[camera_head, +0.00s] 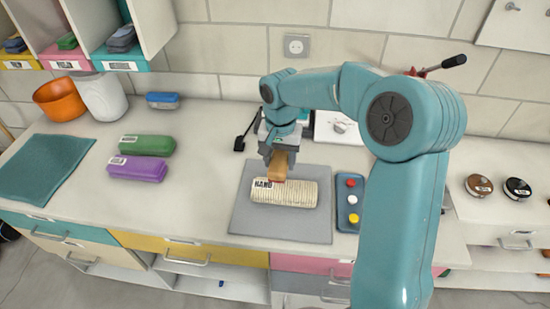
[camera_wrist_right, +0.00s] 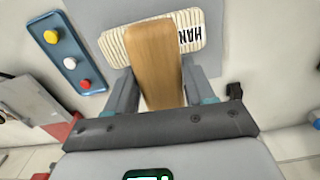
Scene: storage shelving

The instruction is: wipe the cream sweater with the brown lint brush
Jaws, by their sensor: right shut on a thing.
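The cream sweater (camera_head: 295,194) is a folded, ribbed bundle with a "HAND" label, lying on a grey mat (camera_head: 252,223). My right gripper (camera_head: 279,158) is above the sweater's left part, shut on the brown lint brush (camera_head: 279,166). In the right wrist view the brush (camera_wrist_right: 155,60) points out between the fingers of the gripper (camera_wrist_right: 160,88) and overlaps the sweater (camera_wrist_right: 115,48), covering part of the label. A reddish edge shows at the brush's lower end, at or just above the sweater; I cannot tell if it touches. My left gripper is not in view.
A blue tray (camera_head: 347,223) with red, white and yellow buttons lies right of the mat. Green (camera_head: 147,145) and purple (camera_head: 137,169) folded bundles lie to the left. Orange (camera_head: 60,99) and white (camera_head: 103,97) pots stand farther back. The counter between bundles and mat is clear.

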